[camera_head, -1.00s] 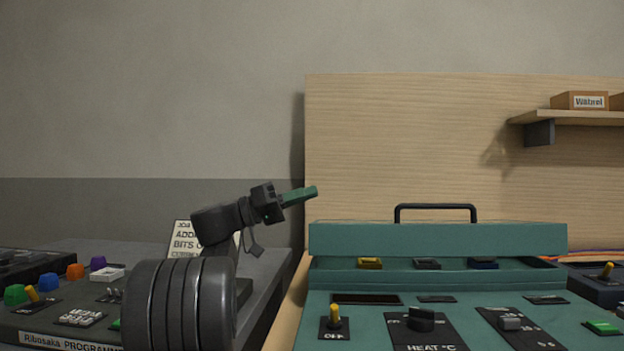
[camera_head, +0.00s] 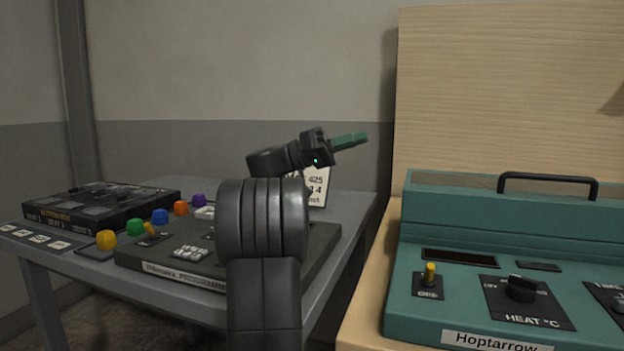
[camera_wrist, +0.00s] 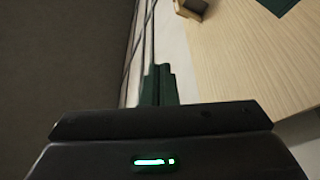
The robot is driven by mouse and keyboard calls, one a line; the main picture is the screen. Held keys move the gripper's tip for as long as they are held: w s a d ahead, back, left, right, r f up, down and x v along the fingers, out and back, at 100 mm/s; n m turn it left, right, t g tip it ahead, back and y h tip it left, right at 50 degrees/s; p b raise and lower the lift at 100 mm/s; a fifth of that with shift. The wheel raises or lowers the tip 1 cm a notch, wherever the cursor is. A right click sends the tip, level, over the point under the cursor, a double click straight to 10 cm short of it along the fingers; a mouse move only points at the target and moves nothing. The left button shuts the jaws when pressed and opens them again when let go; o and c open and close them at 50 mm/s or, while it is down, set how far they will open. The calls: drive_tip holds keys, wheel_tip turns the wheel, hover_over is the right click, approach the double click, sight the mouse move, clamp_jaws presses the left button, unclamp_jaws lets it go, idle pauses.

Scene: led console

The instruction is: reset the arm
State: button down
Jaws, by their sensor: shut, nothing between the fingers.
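My arm stands folded in front of the head camera. My gripper (camera_head: 350,141) has green fingers and points to the right, raised above the tables. Its fingers are together and hold nothing. In the wrist view the shut green fingers (camera_wrist: 159,86) show at the middle, with a green light on the dark housing below them. The gripper touches nothing that I can see.
A teal console labelled Hoptarrow (camera_head: 470,305) stands on a wooden bench at the right. A dark programmer box (camera_head: 190,268) with coloured knobs sits on the grey table (camera_head: 345,226) at the left. A card (camera_head: 316,186) stands behind my arm, partly hidden.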

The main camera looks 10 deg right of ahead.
drive_tip(key=shift+d, duration=0.1)
drive_tip(key=s+d+b, duration=0.4)
drive_tip(key=d, duration=0.4)
drive_tip(key=shift+s+f, duration=0.3)
drive_tip(key=shift+s, duration=0.05)
idle(0.3)
